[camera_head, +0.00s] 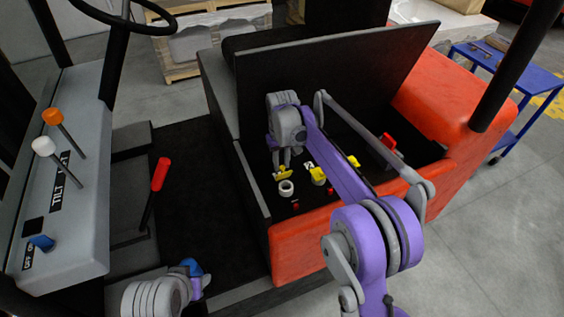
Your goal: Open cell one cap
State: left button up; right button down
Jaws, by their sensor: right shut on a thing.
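My right gripper (283,160) reaches down into the open battery compartment of the forklift. It is shut on a yellow cap (283,174) at its fingertips. A pale round ring (286,188), which looks like an uncovered cell opening, shows just below the held cap. Another yellow cap (318,176) sits to its right, and a further yellow cap (353,161) lies beyond my right forearm. My forearm hides part of the battery top. Part of my left arm (158,298) shows at the bottom left, and its jaws cannot be made out.
The raised dark cover (330,78) stands behind my right gripper. The orange body wall (305,243) edges the compartment in front. A red connector (388,141) is at the right inside. A red-handled lever (160,174) and a grey console (75,200) stand at left.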

jog(key=c, duration=0.7)
grip_release()
notch_tip(320, 180, up, 8)
jog(key=shift+s+f, duration=0.1)
jog(key=shift+f, duration=0.15)
